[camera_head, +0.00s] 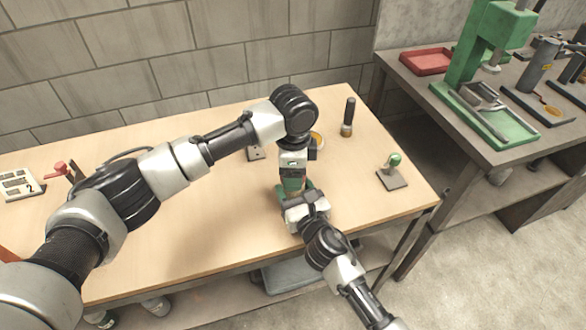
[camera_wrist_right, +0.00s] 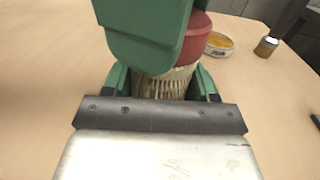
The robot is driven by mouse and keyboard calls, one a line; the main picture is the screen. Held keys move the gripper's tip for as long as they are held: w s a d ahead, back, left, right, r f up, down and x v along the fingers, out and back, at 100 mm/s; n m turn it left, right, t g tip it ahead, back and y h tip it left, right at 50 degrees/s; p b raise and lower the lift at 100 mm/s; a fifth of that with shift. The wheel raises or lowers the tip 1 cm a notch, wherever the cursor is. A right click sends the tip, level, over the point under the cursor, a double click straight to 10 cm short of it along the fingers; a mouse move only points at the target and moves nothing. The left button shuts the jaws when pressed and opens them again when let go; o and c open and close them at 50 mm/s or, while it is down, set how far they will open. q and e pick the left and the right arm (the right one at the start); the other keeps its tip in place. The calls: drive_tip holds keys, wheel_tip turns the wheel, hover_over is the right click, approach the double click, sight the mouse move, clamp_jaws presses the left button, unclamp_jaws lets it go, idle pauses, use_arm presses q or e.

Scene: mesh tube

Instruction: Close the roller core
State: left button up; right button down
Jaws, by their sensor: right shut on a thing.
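A pale, ribbed mesh tube (camera_wrist_right: 166,88) stands upright on the wooden table between the green fingers of my right gripper (camera_wrist_right: 162,80). That gripper is shut on it from the near side. A red cap-like part (camera_wrist_right: 194,38) is at the top of the tube. My left gripper (camera_wrist_right: 145,35) comes down from above with a green finger in front of the red part, hiding some of it and the tube's upper end. In the head view my left gripper (camera_head: 292,182) is directly above my right gripper (camera_head: 290,196). Whether its jaws are closed on the red part is hidden.
Behind are a round dish with orange contents (camera_wrist_right: 218,44) and a dark-handled tool (camera_head: 347,118). A green knob on a grey plate (camera_head: 392,172) is to the right. The front middle table is clear.

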use_arm(q)
drive_tip(key=o, duration=0.5)
wheel_tip(320, 180, up, 12)
idle(0.4)
use_arm(e)
drive_tip(key=shift+c, duration=1.1)
unclamp_jaws()
use_arm(q)
drive_tip(key=shift+f+b, duration=0.35)
drive_tip(key=shift+f, duration=0.05)
use_arm(e)
drive_tip(key=v, duration=1.1)
